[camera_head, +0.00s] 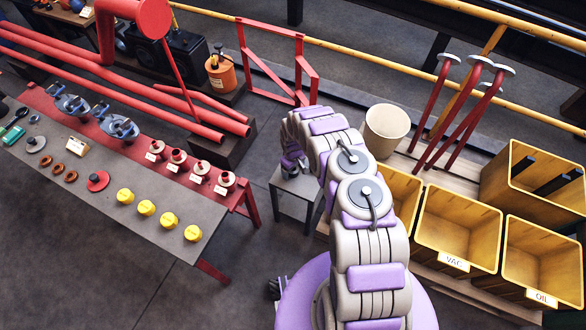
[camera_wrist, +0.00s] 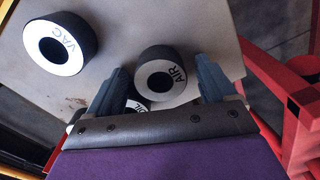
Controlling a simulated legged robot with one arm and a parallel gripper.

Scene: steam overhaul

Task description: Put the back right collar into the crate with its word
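Dark, ring-shaped collars with pale lettered tops sit on a small grey stand (camera_head: 297,188). In the wrist view, the AIR collar (camera_wrist: 166,92) lies between the fingers of my gripper (camera_wrist: 163,78), with gaps visible at the sides. The VAC collar (camera_wrist: 88,60) stands apart at upper left. An OIL collar (camera_wrist: 138,105) is mostly hidden behind the AIR collar and gripper. My gripper is open, close above the stand; it is small in the head view (camera_head: 291,163). Yellow crates marked VAC (camera_head: 455,263) and OIL (camera_head: 541,297) stand at right. A third crate (camera_head: 400,200) is partly behind my arm, its label hidden.
A beige bin (camera_head: 387,130) stands behind the crates. Another yellow crate (camera_head: 540,180) is at far right, near red levers (camera_head: 455,110). A long bench (camera_head: 100,215) with valves and yellow knobs is at left. Open floor lies between bench and stand.

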